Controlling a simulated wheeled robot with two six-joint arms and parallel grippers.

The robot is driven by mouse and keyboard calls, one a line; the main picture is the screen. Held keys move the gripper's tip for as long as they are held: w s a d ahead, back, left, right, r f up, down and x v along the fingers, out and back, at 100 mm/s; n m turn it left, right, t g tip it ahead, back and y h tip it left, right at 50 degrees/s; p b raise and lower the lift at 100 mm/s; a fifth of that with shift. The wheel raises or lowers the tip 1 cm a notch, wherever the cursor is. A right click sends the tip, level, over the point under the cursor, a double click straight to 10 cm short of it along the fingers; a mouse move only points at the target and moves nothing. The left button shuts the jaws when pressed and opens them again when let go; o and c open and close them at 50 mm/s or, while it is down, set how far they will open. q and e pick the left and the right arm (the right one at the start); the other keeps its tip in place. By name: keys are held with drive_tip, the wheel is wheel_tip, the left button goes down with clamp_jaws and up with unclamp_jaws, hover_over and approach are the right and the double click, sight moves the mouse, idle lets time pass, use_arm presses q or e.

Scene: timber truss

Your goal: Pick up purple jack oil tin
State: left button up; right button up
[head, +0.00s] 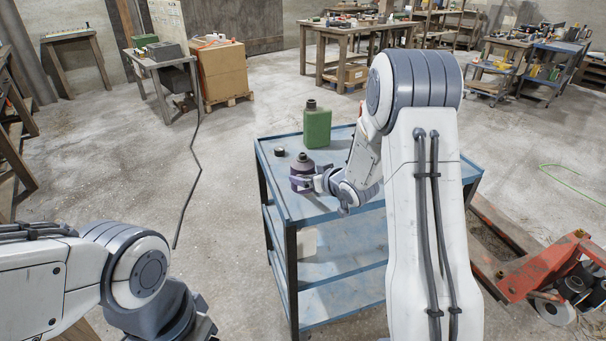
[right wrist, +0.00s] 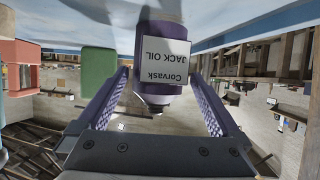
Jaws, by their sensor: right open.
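The purple jack oil tin (head: 302,166) stands on the top shelf of the blue cart (head: 327,213), near its left edge. In the right wrist view the tin (right wrist: 152,40) appears upside down, with a white label reading "Corvask JACK OIL". My right gripper (head: 305,181) is at the tin, low on its side. In the wrist view its two fingers (right wrist: 165,95) are spread, one on each side of the tin, with gaps visible. My left gripper (head: 203,327) is only partly in view at the bottom of the head view, away from the cart; its fingers cannot be made out.
A green canister (head: 317,125) stands behind the tin on the cart. A small dark round cap (head: 279,151) lies to the tin's left. A red pallet jack (head: 545,265) stands right of the cart. Floor to the cart's left is mostly clear, with a dark cable (head: 190,190).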

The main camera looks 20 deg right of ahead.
sight(302, 153)
drive_tip(key=x, duration=0.5)
drive_tip(key=shift+s+d+f+p, duration=0.1)
drive_tip(key=shift+f+p, duration=0.1)
drive_tip(key=shift+p, duration=0.1)
drive_tip(key=c, duration=1.4)
drive_tip(key=shift+r, duration=0.2)
drive_tip(key=shift+r, duration=2.55)
drive_tip(key=shift+r+p, duration=0.45)
drive_tip(key=shift+r, duration=1.75)
drive_tip(key=shift+r, duration=0.15)
